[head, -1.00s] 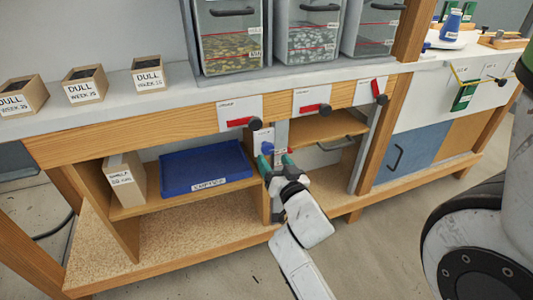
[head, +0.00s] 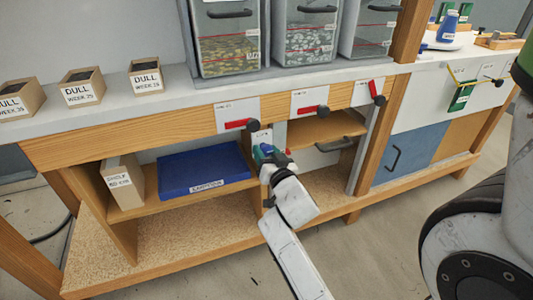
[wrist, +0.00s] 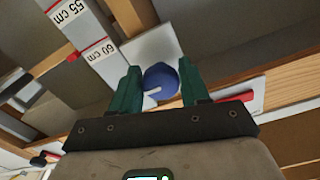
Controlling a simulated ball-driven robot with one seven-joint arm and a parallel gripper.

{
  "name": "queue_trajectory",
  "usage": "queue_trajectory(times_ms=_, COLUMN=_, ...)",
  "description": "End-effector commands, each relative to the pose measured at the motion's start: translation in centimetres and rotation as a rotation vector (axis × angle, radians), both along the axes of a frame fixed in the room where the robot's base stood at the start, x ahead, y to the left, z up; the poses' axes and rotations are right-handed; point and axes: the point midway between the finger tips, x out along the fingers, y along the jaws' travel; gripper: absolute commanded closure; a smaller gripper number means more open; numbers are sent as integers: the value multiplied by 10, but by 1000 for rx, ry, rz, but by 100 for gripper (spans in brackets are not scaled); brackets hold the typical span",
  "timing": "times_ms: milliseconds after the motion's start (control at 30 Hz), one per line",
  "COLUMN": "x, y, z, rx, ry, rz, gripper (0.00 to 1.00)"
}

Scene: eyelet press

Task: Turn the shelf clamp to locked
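The shelf clamp is a round blue knob (wrist: 161,77) with a white pointer mark, on a pale plate (wrist: 152,45). In the wrist view the pointer aims left and slightly down. In the head view the knob (head: 266,149) sits under the bench edge by a grey post. My gripper (wrist: 160,82) has its green fingers apart, one on each side of the knob. Only a small gap, if any, shows between fingers and knob; contact cannot be told. In the head view my gripper (head: 271,155) partly covers the clamp. The plate's lettering is unreadable.
Red-handled levers (head: 237,124) line the bench front just above my gripper. A blue tray (head: 205,170) lies on the shelf to the left, beside a cardboard box (head: 123,182). The post's scale (wrist: 98,52) reads 55 and 60 cm. Open floor lies in front.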

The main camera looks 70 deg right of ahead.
Motion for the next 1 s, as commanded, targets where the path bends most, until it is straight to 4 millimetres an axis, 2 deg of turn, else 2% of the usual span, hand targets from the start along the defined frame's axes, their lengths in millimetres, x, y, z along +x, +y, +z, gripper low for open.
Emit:
queue_trajectory(times_ms=33, x=0, y=0, z=0, rx=0, ry=0, rz=0, gripper=61)
queue_trajectory(times_ms=300, x=0, y=0, z=0, rx=0, ry=0, rz=0, gripper=85)
queue_trajectory(times_ms=667, x=0, y=0, z=0, rx=-25, ry=31, rz=0, gripper=85)
queue_trajectory(times_ms=1000, x=0, y=0, z=0, rx=-170, ry=200, rz=1, gripper=85)
